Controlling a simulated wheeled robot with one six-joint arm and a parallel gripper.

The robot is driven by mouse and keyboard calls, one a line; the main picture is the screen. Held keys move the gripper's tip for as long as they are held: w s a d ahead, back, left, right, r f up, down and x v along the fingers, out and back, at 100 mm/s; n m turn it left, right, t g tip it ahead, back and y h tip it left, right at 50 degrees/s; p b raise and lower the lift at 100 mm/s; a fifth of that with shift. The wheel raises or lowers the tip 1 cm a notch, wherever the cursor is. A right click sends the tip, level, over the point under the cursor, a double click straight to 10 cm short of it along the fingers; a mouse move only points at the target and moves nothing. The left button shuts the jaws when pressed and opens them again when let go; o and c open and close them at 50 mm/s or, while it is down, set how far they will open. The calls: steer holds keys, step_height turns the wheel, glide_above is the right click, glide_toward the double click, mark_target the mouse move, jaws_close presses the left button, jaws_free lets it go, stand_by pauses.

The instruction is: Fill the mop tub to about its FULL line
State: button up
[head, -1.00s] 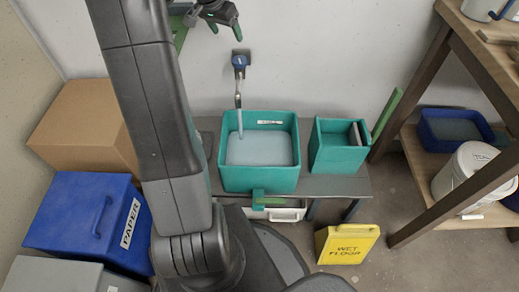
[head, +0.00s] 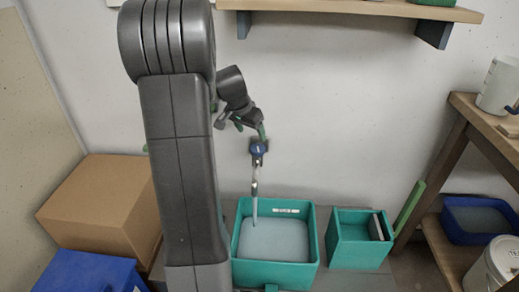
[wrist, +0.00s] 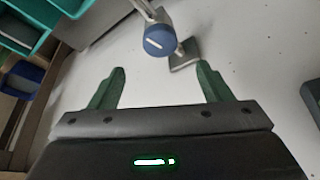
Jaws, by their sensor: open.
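The teal mop tub (head: 244,272) stands under the wall tap, with pale liquid (head: 275,240) in it. The liquid surface lies below a white label (head: 286,211) on the inner back wall; its text is too small to read. A thin stream runs from the tap spout (head: 254,188) into the tub. The tap's round blue knob (head: 259,148) also shows in the wrist view (wrist: 158,40). My gripper (head: 250,129) is open and empty, just above the knob in the head view. In the wrist view the knob lies beyond the two green fingertips (wrist: 160,70), roughly between them.
A teal bin (head: 358,250) stands right of the tub. Cardboard and blue boxes (head: 100,205) sit at the left. A wall shelf (head: 350,10) is above, and a wooden rack (head: 455,175) with a blue tub and white pail is at the right. The wall around the tap is clear.

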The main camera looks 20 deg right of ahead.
mark_target(257, 147)
steer(key=b+x, duration=0.1)
steer(key=x, duration=0.8)
steer(key=shift+f+b, duration=0.1)
steer(key=shift+b, duration=0.25)
steer(key=c, duration=1)
